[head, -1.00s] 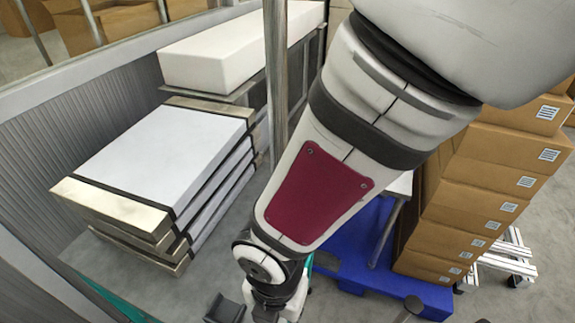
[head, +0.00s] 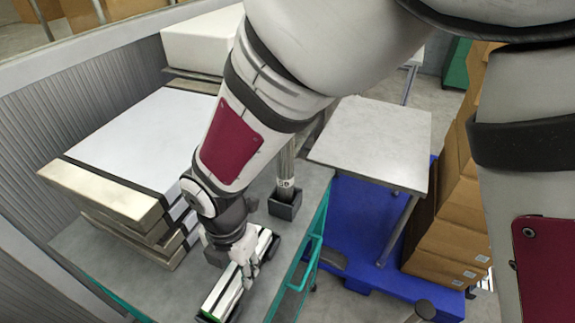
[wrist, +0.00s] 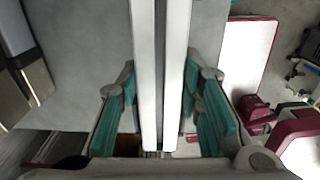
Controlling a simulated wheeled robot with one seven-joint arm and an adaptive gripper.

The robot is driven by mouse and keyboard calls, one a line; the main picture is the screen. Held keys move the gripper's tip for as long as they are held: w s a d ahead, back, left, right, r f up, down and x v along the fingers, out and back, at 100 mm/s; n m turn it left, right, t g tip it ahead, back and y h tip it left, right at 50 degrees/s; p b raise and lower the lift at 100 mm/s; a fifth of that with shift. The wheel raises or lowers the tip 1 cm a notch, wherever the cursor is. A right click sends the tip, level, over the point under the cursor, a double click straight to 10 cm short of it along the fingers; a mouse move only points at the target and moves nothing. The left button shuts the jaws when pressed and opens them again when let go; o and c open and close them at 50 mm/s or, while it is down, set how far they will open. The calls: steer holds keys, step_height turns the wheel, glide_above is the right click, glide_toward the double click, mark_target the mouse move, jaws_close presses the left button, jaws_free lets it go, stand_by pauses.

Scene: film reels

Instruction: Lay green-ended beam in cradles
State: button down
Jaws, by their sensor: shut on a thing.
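My gripper (head: 243,252) is low over the grey bench (head: 325,178) and shut on a long white beam (head: 222,290). The beam slants from upper right to lower left, with a green end (head: 208,318) near the bottom edge. In the wrist view the beam (wrist: 146,70) runs up the middle between teal finger pads (wrist: 160,115). A dark block (head: 274,244), possibly a cradle, shows beside the beam's far end; I cannot tell whether the beam rests in it. Any other cradle under the beam is hidden.
A metal post (head: 285,172) rises from a dark socket (head: 285,205) behind the gripper. Stacked white panels (head: 140,140) stand left. A teal rail (head: 312,255) edges the bench. A pale table (head: 375,140), blue pallet (head: 350,220) and cartons (head: 445,240) are right.

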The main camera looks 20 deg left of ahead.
steer(key=shift+f, duration=0.2)
steer(key=shift+f+b, duration=0.35)
steer(key=shift+f, duration=0.15)
steer(key=c, duration=1.1)
jaws_free()
